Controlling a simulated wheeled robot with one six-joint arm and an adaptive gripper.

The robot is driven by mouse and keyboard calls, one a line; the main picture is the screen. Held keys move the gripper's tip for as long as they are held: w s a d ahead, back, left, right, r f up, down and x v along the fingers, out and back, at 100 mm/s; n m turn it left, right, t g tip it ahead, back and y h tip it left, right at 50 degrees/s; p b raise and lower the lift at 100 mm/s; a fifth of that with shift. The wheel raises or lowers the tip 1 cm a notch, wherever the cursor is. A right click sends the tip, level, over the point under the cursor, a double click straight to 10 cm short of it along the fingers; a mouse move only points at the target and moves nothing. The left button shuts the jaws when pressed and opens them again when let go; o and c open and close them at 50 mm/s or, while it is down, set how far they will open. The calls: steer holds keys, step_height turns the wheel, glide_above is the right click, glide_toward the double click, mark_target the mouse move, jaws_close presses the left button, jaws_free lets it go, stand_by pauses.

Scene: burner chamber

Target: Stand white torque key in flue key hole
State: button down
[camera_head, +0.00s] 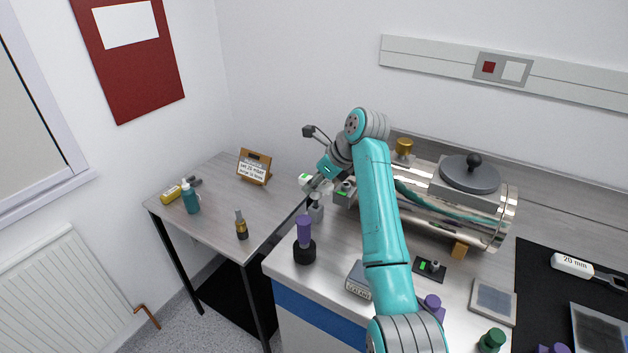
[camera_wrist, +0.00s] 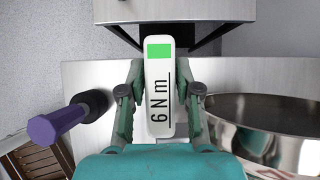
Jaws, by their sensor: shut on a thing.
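My gripper (camera_head: 318,187) is at the left end of the metal burner chamber (camera_head: 460,215), above the bench's left part. In the wrist view my gripper (camera_wrist: 158,100) is shut on the white torque key (camera_wrist: 158,70), its green square and "6 Nm" label facing the camera. The key's white and green end (camera_head: 304,179) also shows in the head view. A grey block with a green mark (camera_head: 345,193) stands just right of my gripper, and a small grey fitting (camera_head: 316,210) stands below it. I cannot tell which holds the flue key hole; the key's lower end is hidden.
A purple-handled tool (camera_head: 304,231) stands in a black holder (camera_head: 304,252) at the bench's front left. A grey box (camera_head: 359,280) and a small black plate (camera_head: 429,269) lie in front of the chamber. A side table (camera_head: 215,221) with bottles is at left.

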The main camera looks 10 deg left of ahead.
steer(key=shift+f, duration=1.1)
steer(key=c, duration=0.7)
jaws_free()
